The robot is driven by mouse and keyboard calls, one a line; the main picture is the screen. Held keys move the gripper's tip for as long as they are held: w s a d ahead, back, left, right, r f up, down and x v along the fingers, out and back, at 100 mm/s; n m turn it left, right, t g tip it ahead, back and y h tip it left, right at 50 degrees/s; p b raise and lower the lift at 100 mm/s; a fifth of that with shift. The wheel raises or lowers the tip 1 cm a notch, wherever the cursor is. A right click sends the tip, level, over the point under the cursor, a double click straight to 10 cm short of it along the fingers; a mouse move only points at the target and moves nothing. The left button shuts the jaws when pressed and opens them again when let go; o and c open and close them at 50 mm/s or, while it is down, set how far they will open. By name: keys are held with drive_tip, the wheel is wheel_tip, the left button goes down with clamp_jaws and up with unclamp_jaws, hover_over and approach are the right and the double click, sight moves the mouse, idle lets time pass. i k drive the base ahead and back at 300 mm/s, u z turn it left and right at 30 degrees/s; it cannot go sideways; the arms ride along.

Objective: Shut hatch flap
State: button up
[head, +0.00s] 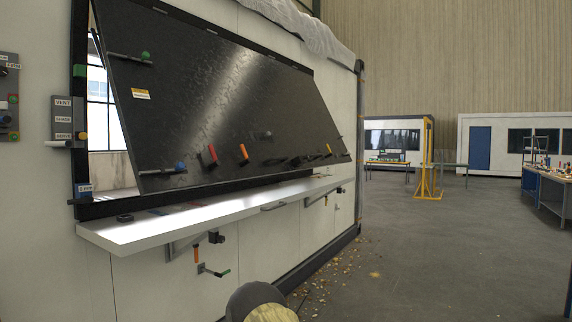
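The hatch flap (190,95) is a large dark glossy panel on the side of a white container. It hangs from its top edge, and its bottom edge is swung outward, so it stands ajar. A gap with a window behind it (104,112) shows at its left side. My gripper is not in view; only a rounded part, probably of my arm, shows at the bottom edge.
A white shelf (120,232) juts out below the opening, with handles (213,271) under it. A labelled switch panel (64,120) is at the left. Debris (345,262) litters the floor by the container. Open grey floor (440,250) lies right, with a yellow stand (428,180) beyond.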

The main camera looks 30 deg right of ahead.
sight(201, 88)
drive_tip(key=z, duration=0.65)
drive_tip(key=i, duration=0.35)
drive_tip(key=z, duration=0.75)
drive_tip(key=i, duration=0.9)
drive_tip(key=u, duration=0.65)
drive_tip(key=i, duration=1)
drive_tip(key=u, duration=0.95)
